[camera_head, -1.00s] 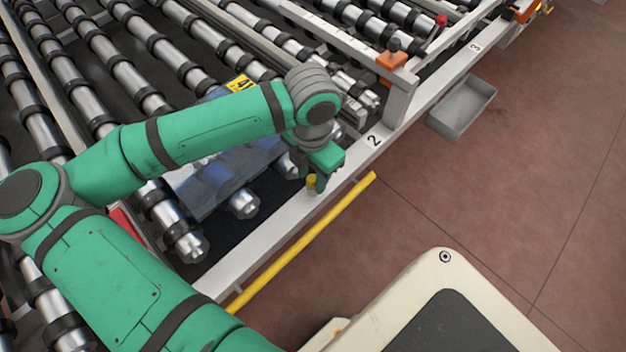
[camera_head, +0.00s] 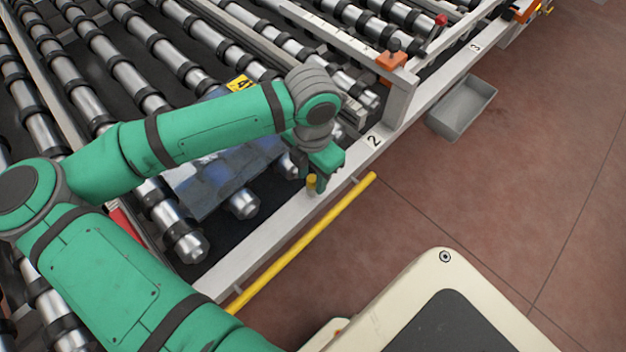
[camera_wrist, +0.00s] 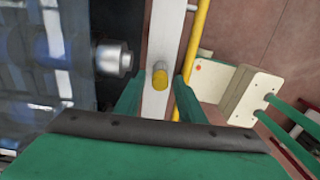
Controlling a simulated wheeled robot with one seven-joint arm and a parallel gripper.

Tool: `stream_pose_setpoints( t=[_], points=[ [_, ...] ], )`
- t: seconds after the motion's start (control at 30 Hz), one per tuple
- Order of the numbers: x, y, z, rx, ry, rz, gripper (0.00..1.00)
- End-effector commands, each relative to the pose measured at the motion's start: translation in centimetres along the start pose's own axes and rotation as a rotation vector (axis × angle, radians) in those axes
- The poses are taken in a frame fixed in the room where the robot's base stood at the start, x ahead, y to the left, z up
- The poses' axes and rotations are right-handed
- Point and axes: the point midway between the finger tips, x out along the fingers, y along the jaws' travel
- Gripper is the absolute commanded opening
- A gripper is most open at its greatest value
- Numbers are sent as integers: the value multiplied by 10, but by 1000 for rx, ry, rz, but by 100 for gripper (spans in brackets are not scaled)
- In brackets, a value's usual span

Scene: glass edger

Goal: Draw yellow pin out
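The yellow pin (camera_head: 311,180) stands in the pale metal rail along the edge of the roller bed. In the wrist view the yellow pin (camera_wrist: 159,76) shows its round top and a short yellow body, between and just ahead of my two green fingers. My gripper (camera_wrist: 154,96) is open, with one finger on each side of the pin and a visible gap to each. In the head view my gripper (camera_head: 314,178) is at the rail beside the pin, and its fingers are partly hidden.
A yellow bar (camera_head: 305,243) runs along the outer side of the rail (camera_head: 260,235). A dark blue, glossy sheet (camera_head: 205,190) lies on the rollers to the left. An orange block with a knob (camera_head: 391,62) and a grey tray (camera_head: 462,108) are further along the rail.

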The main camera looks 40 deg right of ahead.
Motion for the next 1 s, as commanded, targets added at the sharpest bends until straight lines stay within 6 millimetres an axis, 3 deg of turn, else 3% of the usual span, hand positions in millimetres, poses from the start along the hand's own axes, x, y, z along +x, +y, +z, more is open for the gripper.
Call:
stream_pose_setpoints(
  t=[0.1,0.27,1.0],
  points=[
    [0,0,0,0,0,0,36],
    [0,0,0,0,-1,0,0],
    [-9,0,0,0,-2,0,0]
  ],
)
